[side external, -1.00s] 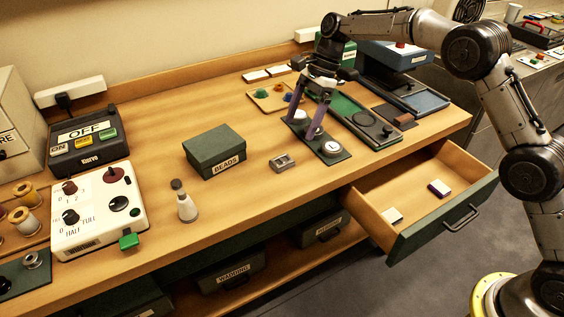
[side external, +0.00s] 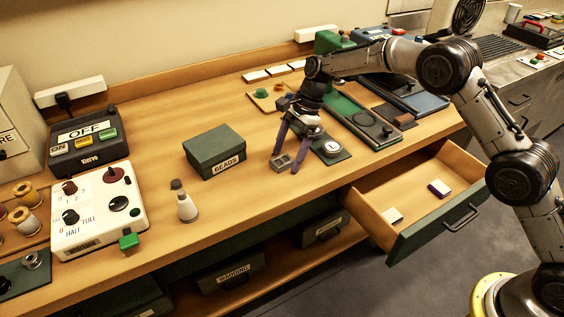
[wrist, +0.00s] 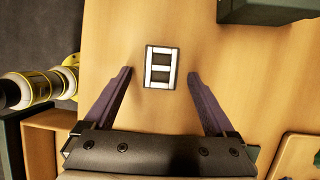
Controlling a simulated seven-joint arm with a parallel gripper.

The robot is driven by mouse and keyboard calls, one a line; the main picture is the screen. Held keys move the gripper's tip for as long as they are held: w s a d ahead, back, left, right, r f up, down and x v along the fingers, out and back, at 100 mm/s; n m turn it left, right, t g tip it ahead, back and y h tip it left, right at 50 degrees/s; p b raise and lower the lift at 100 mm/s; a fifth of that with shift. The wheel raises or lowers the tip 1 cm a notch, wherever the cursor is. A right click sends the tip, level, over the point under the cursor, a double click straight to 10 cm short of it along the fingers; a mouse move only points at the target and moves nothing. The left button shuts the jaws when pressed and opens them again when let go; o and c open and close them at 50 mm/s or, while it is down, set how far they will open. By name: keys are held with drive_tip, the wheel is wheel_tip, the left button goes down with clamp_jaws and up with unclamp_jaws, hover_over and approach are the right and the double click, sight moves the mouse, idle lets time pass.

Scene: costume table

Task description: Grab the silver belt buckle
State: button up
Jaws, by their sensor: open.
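The silver belt buckle (side external: 281,163) lies flat on the wooden table, to the right of the green beads box. In the wrist view the buckle (wrist: 161,67) is a dark-edged rectangle with silver bars and two openings. My gripper (side external: 284,167) is open and empty, with its purple fingers pointing down at the buckle. In the wrist view the fingertips of my gripper (wrist: 160,73) stand wide apart, one on each side of the buckle, with clear space between each finger and it. I cannot tell how high the fingertips are above the table.
The green beads box (side external: 214,151) stands left of the buckle. A small bottle (side external: 185,204) stands further left. A dark mat with a round silver piece (side external: 331,148) lies just right of my gripper. An open drawer (side external: 425,199) juts out at the front right. Table in front of the buckle is clear.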

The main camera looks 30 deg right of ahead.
clamp_jaws()
idle(0.3)
drive_tip(key=shift+r, duration=0.1)
